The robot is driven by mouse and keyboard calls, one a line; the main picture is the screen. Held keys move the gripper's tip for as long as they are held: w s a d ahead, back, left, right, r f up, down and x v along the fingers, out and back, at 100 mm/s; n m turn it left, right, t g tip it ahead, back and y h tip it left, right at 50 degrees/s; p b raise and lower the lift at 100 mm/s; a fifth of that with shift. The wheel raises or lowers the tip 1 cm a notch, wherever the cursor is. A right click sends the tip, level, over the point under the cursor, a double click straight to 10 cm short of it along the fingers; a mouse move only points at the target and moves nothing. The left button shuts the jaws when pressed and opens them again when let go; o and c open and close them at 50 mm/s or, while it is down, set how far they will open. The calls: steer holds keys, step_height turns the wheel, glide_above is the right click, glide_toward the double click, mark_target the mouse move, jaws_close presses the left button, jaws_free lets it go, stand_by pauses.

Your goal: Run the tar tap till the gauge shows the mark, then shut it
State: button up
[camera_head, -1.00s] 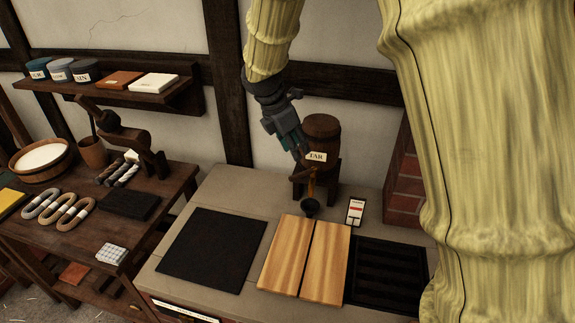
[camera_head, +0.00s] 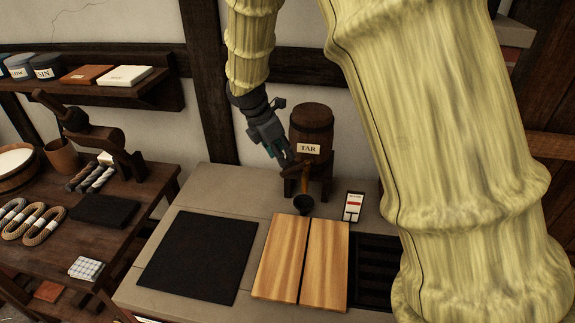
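The tar barrel (camera_head: 312,124), a dark wooden cask labelled TAR, stands on a wooden stand at the back of the stone counter. Its tap (camera_head: 306,180) sticks out low at the front, brownish. A small dark cup (camera_head: 303,204) sits under the tap. A white gauge card (camera_head: 353,207) with a red band stands to the right of the cup; its exact level is too small to read. My gripper (camera_head: 286,163) is at the left of the tap, close to it. Its fingers are small and partly overlap the tap area, so I cannot tell whether they grip the handle.
Two light wooden boards (camera_head: 279,255) lie in front of the cup, with a black mat (camera_head: 199,256) to their left and a dark grate (camera_head: 372,270) to their right. A side table (camera_head: 138,202) with rope coils stands left. My arm covers the right side.

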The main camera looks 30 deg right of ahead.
mark_target(290, 169)
steer(key=shift+p+x, duration=0.75)
steer(key=shift+x, duration=2.8)
jaws_close()
